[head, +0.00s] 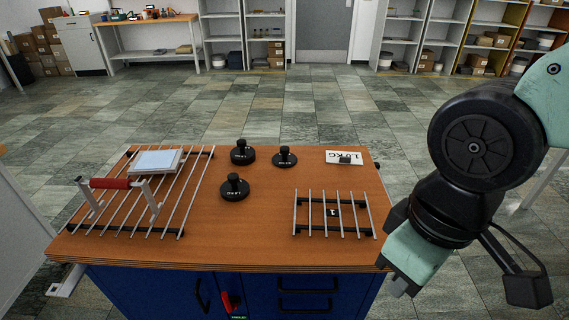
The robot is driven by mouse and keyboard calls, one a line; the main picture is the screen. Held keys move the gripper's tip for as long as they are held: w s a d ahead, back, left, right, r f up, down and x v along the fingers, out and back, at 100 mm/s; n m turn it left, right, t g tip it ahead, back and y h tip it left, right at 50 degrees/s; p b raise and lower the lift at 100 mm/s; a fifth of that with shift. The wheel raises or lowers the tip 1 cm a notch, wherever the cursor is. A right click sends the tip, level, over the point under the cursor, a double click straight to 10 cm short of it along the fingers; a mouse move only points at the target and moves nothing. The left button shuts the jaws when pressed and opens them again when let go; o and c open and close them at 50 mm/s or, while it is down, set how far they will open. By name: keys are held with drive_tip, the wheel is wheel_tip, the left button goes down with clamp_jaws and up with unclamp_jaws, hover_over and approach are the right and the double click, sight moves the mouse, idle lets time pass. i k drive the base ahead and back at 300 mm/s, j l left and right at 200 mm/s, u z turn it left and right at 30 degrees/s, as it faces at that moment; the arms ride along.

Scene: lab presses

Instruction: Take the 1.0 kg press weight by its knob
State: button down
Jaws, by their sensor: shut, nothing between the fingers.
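Three black round weights with upright knobs stand on the wooden bench top: one at the back left (243,153), a smaller one at the back right (284,157), and one nearer to me (234,188). Each has small white lettering on its front, too small to read surely, so I cannot tell which is the 1.0 kg one. My gripper (399,286) hangs off the bench's front right corner, pointing down. It is shut and empty, well apart from all the weights.
A white card (335,155) marked 1.0 KG lies at the back right. A wire rack (182,207) at left carries a red-handled frame (110,183) and a pale pad (158,161). A smaller rack (310,215), with a tag marked 1, stands at right.

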sight(236, 190)
drive_tip(key=i+j, duration=0.15)
drive_tip(key=j, duration=0.2)
drive_tip(key=i+j, duration=0.15)
drive_tip(key=j, duration=0.25)
drive_tip(key=i+j, duration=0.2)
drive_tip(key=j, duration=0.15)
drive_tip(key=i+j, duration=0.15)
drive_tip(key=j, duration=0.2)
drive_tip(key=i+j, duration=0.15)
drive_tip(key=j, duration=0.2)
